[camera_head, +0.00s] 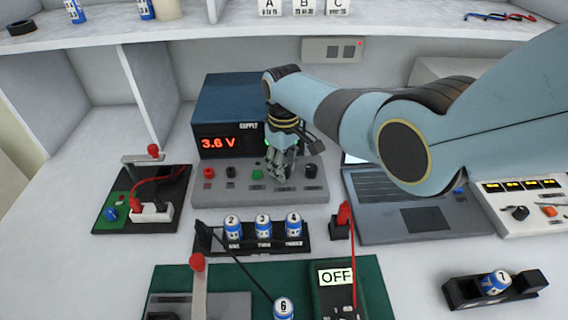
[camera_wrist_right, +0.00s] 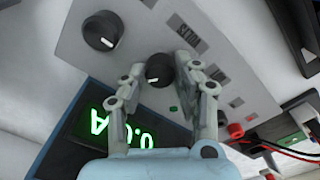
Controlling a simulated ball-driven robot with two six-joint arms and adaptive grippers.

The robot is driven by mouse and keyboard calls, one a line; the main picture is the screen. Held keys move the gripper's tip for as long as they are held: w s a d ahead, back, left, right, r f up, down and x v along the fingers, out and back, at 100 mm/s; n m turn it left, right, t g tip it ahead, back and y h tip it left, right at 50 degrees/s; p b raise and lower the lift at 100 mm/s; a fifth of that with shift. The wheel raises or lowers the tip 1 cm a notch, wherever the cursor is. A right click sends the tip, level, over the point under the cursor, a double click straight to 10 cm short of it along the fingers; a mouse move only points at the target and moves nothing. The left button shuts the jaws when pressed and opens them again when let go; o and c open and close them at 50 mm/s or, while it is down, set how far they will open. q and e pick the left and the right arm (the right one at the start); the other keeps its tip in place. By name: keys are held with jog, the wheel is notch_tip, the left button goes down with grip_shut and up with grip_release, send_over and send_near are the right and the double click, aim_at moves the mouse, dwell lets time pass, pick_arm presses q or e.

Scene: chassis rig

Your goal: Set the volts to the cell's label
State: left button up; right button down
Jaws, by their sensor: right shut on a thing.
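The power supply (camera_head: 235,99) is a dark blue box with a light grey front ledge. Its red display (camera_head: 218,143) reads 3.6 V. My right gripper (camera_head: 282,172) is at the ledge, its fingers shut around a black knob (camera_wrist_right: 158,70), as the right wrist view shows. A second black knob (camera_wrist_right: 100,30) stands free beside it; it also shows in the head view (camera_head: 310,171). Several blue-and-white cells sit about: three numbered cells (camera_head: 263,227) in a black rack, one (camera_head: 284,309) at the bottom and one (camera_head: 495,282) in a black holder. My left gripper is out of view.
Coloured terminals line the ledge left of my gripper. A laptop (camera_head: 410,205) stands to the right, partly behind my arm. A switch board (camera_head: 140,200) with red wire stands left. A meter (camera_head: 337,278) reading OFF lies at the front.

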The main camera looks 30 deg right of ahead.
dwell(0.3)
jog(key=c, duration=1)
grip_release()
jog(key=shift+r, duration=0.1)
notch_tip(320, 180, up, 12)
jog(key=shift+f, duration=0.1)
